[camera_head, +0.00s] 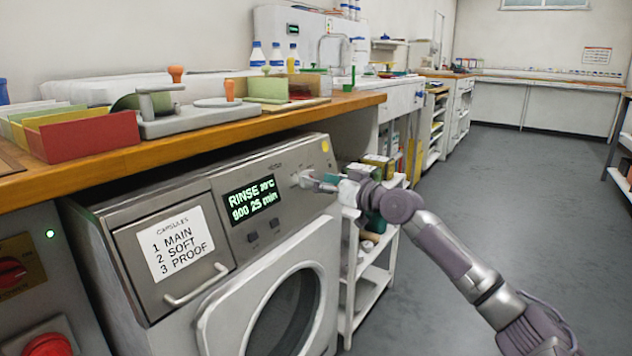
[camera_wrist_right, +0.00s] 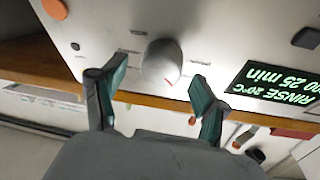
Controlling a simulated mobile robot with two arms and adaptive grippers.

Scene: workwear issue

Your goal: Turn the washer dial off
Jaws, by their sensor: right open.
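The washer (camera_head: 290,240) stands under the wooden counter, its display (camera_head: 252,201) lit with "RINSE 20°C" and "25 min". The washer dial (camera_head: 305,177) is a pale knob on the panel to the right of the display, partly covered by my gripper in the head view. My right gripper (camera_head: 322,183) is open at the dial. In the right wrist view, where the panel appears upside down, the dial (camera_wrist_right: 160,62) shows between the two open fingers (camera_wrist_right: 160,76), with gaps on both sides. I cannot tell which mark the dial points to. My left gripper is out of view.
The wooden counter edge (camera_head: 190,144) overhangs just above the panel. A capsule drawer with a label (camera_head: 176,247) and handle is left of the display. A white shelf cart (camera_head: 372,285) with goods stands close right. Grey floor (camera_head: 500,200) is clear beyond.

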